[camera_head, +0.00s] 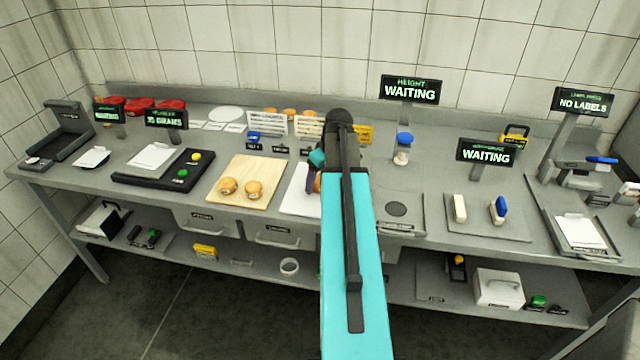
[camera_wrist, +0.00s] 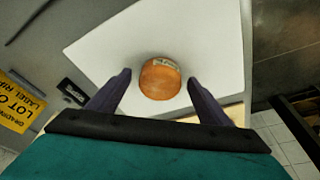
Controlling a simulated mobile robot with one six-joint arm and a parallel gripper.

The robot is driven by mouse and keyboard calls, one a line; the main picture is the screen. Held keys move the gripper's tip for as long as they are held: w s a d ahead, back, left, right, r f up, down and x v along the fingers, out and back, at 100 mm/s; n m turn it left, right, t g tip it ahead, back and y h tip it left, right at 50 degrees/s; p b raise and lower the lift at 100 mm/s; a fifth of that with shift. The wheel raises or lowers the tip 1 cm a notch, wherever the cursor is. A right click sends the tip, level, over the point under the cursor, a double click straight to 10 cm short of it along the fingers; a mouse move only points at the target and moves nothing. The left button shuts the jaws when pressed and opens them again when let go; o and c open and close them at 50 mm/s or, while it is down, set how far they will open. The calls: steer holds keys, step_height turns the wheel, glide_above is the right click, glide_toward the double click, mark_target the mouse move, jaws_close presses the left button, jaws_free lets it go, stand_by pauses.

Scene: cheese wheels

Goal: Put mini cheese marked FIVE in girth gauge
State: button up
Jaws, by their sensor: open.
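An orange mini cheese (camera_wrist: 160,78) lies on a white sheet in the wrist view. A small pale label shows at its top edge, but its mark is too small to read. My gripper (camera_wrist: 160,80) is open, with a dark finger on either side of the cheese and gaps between.
Two more mini cheeses (camera_head: 228,186) sit on a wooden board (camera_head: 262,167) left of my arm. A yellow label sign (camera_wrist: 20,102) is left in the wrist view.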

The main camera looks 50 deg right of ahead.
steer(key=c, duration=1.3)
steer(key=shift+r, duration=0.2)
